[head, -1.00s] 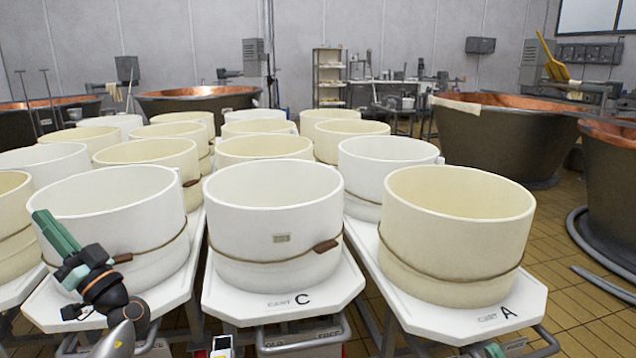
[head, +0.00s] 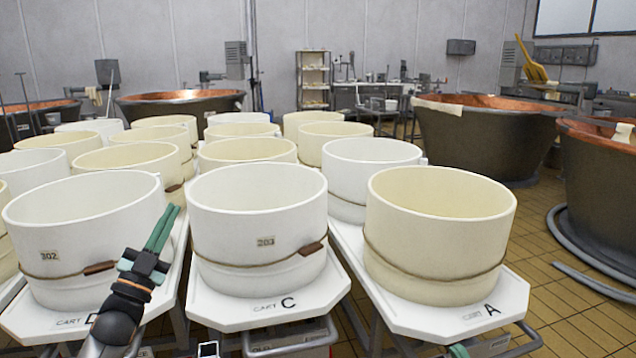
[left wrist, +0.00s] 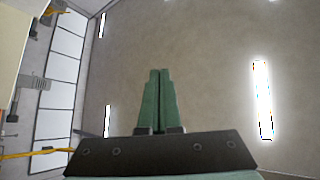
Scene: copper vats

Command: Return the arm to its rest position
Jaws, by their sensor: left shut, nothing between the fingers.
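My left gripper (head: 163,229) shows at the lower left of the head view, with green fingers pointing up. It is in front of the white tub marked 302 (head: 90,225) and overlaps its right side in the picture. In the left wrist view the green fingers (left wrist: 159,85) lie together with nothing between them. My right gripper does not show, apart from a possible small green bit at the bottom edge of the head view.
White tub 203 (head: 258,225) stands on cart C (head: 305,298) in the middle. A cream tub (head: 440,245) stands on cart A (head: 515,300). More tubs stand behind. Copper vats (head: 480,140) are at the back and right.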

